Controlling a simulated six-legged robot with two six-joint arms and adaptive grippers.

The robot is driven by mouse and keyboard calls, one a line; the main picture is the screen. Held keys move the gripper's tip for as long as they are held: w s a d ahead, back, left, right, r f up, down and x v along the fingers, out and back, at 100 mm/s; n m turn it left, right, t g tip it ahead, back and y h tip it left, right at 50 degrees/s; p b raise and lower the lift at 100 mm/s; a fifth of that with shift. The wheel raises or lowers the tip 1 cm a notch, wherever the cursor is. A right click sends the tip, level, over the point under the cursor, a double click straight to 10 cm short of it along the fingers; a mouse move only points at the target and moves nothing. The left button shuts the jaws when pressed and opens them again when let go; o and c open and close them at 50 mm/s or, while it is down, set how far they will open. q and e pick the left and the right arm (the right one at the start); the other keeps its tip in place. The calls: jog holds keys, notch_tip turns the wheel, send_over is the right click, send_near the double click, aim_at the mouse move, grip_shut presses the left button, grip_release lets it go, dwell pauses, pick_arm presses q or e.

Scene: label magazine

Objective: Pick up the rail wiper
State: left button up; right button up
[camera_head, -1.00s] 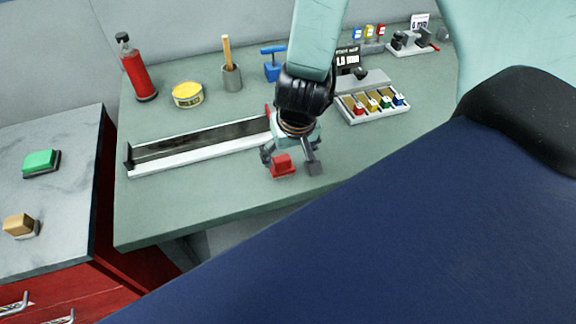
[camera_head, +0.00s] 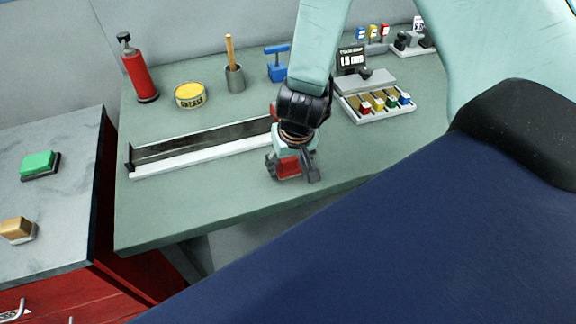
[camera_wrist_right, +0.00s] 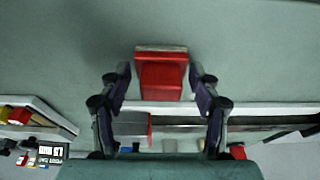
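The rail wiper appears to be the red block (camera_head: 289,168) on a thin pale base, at the right end of the long rail on the green bench. In the right wrist view the red block (camera_wrist_right: 161,80) sits between the two fingers, with a gap on each side. My right gripper (camera_head: 292,176) points down over it, open, its fingers on either side; it also shows in the wrist view (camera_wrist_right: 160,78). The gripper partly hides the block in the head view. My left gripper is not in view.
The long rail (camera_head: 200,158) runs left from the gripper. A red bottle (camera_head: 139,72), yellow tin (camera_head: 190,96), grey cup (camera_head: 235,80) and blue handled tool (camera_head: 277,68) stand behind. A tray (camera_head: 378,116) of coloured blocks is at right. The bench's front left is clear.

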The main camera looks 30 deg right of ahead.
jog(key=shift+c, duration=1.4)
jog(key=c, duration=0.5)
notch_tip(320, 180, up, 10)
jog(key=p, duration=0.8)
jog(key=shift+w, duration=0.1)
jog(key=o, duration=0.6)
jog(key=c, duration=0.4)
jog(key=shift+c, duration=0.3)
